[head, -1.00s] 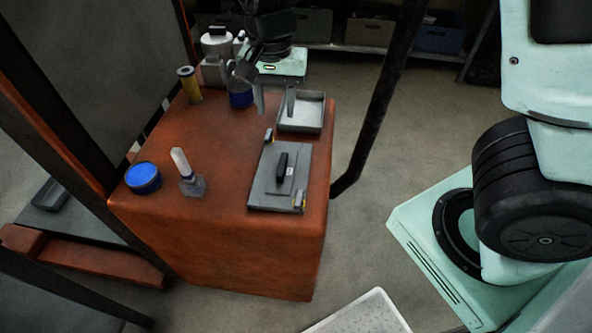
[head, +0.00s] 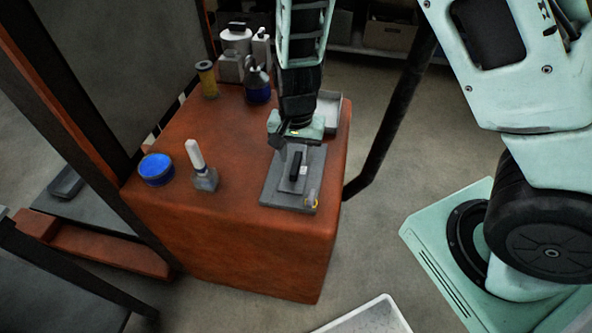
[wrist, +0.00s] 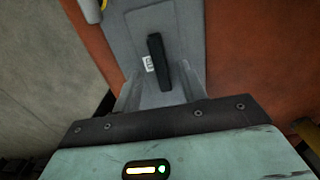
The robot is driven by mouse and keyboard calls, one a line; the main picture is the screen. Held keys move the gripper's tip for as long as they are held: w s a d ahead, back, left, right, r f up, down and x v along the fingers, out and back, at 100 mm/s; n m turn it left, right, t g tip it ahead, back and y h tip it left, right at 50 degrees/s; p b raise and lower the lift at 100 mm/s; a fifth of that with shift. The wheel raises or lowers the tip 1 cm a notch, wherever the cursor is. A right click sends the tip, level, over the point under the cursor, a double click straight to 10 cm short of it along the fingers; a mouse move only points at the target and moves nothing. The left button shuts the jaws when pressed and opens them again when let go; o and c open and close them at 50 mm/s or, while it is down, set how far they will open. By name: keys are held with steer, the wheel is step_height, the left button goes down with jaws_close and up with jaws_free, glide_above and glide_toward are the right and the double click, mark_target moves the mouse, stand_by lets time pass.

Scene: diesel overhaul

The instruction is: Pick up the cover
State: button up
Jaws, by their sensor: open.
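The cover is a flat grey plate (head: 278,190) with a black bar handle (head: 298,173), lying on top of the orange block. In the wrist view the cover (wrist: 192,22) fills the upper middle, and its handle (wrist: 158,60) stands upright from it beside a small white label. My gripper (head: 293,159) is above the cover, pointing down. In the wrist view my gripper (wrist: 158,92) is open, with one finger on each side of the handle's near end. It holds nothing. Whether the fingertips touch the plate cannot be told. The cover's far end is hidden by my gripper.
The orange block (head: 230,240) carries a blue-topped tin (head: 156,169), a white-handled brush (head: 202,172), a yellow canister (head: 207,80) and a blue-based oil can (head: 258,86). A grey tray (head: 334,110) sits behind my gripper. A dark post (head: 385,125) stands to the right.

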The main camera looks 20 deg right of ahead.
steer(key=shift+f, duration=0.8)
jaws_close()
